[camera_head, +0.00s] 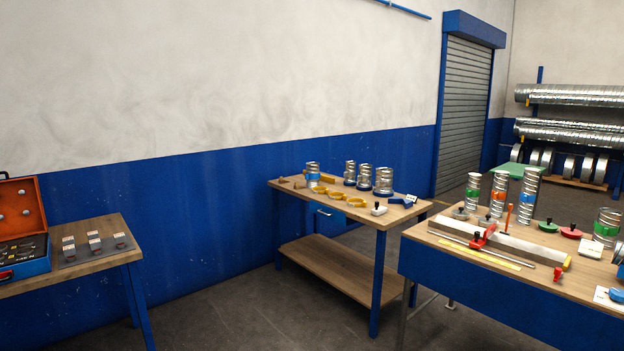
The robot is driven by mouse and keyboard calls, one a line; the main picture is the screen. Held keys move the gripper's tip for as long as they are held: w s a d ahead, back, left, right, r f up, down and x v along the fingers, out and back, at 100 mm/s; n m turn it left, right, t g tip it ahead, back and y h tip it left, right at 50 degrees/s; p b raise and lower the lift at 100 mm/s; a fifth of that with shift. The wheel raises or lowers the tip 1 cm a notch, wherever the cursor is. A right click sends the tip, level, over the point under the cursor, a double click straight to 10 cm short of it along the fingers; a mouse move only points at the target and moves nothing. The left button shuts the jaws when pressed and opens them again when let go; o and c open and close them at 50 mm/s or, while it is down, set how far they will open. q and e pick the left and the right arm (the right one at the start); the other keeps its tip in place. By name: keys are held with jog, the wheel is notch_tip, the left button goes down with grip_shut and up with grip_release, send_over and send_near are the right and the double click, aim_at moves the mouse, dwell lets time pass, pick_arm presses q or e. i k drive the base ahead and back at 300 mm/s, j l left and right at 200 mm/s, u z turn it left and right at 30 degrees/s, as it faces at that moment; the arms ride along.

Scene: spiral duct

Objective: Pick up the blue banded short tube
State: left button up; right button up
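A short silver spiral tube with a blue band (312,175) stands upright at the back left of the middle workbench (300,205). A taller silver tube with a blue band (527,188) stands on the right workbench (510,305). Neither of my grippers is in view, and nothing is seen touching the tubes.
Several silver tube pieces (384,181) and yellow rings (355,202) share the middle bench. The right bench holds green- and red-banded tubes (499,189) and a long metal bar (500,241). A left table (100,255) carries an orange-lidded case (22,205). Open floor (230,315) lies between.

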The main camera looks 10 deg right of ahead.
aim_at(313, 174)
jog(key=i+z, duration=0.15)
jog(key=i, duration=1.15)
jog(key=i+l, duration=0.1)
jog(key=i, duration=1.1)
jog(key=i+u, duration=0.1)
jog(key=i, duration=1.05)
jog(key=i+l, duration=0.15)
jog(key=i, duration=1)
jog(key=i+l, duration=0.1)
jog(key=i, duration=1.05)
